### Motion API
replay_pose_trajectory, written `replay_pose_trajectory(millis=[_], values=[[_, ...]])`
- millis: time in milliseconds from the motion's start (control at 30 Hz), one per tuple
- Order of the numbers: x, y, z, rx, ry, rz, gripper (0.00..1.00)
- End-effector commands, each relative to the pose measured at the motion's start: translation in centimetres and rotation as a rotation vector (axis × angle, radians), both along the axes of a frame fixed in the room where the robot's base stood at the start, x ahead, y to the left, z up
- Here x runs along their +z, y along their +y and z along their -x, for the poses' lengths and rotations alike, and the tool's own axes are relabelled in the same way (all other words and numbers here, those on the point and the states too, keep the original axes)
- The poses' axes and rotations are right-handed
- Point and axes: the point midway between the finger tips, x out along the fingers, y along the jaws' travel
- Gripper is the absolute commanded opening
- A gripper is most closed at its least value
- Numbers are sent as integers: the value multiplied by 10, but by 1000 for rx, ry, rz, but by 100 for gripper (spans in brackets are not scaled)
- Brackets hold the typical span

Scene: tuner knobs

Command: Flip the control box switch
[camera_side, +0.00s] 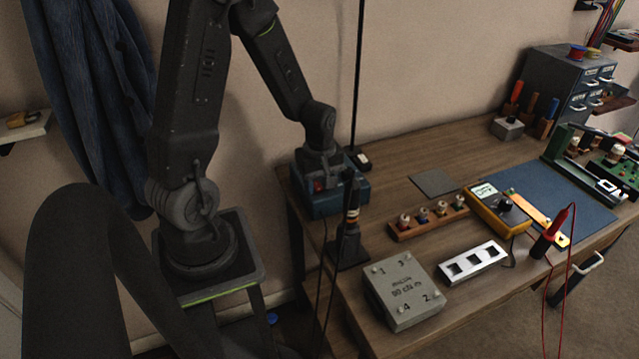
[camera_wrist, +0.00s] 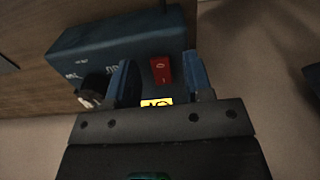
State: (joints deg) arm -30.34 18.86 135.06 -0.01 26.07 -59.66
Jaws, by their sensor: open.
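The control box is a blue box (camera_side: 335,204) at the left end of the workbench; it also fills the upper left of the wrist view (camera_wrist: 110,46). Its switch is a red rocker (camera_wrist: 161,69) with a light mark, on the face towards my wrist camera. A lit yellow label (camera_wrist: 157,102) shows just below the rocker, partly hidden by my gripper body. My gripper (camera_wrist: 160,79) is open and empty, with one blue finger to each side of the rocker in the picture. I cannot tell whether it touches the box. In the side view my gripper (camera_side: 322,172) is at the box.
A black knob (camera_wrist: 97,82) sits on the box beside my left finger. A soldering iron in its stand (camera_side: 350,240) is close in front of the box. A grey box (camera_side: 404,291), a wooden block with knobs (camera_side: 428,221) and a yellow meter (camera_side: 497,209) lie further right.

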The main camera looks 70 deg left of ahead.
Motion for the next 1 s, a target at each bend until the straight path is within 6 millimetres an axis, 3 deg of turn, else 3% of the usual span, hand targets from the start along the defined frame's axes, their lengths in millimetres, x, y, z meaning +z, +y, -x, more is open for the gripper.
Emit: replay_pose_trajectory(millis=[333,833,1000], values=[[-4,0,0,0,0,0,47],[-4,0,0,0,0,0,0],[-4,1,1,2,3,17,0]])
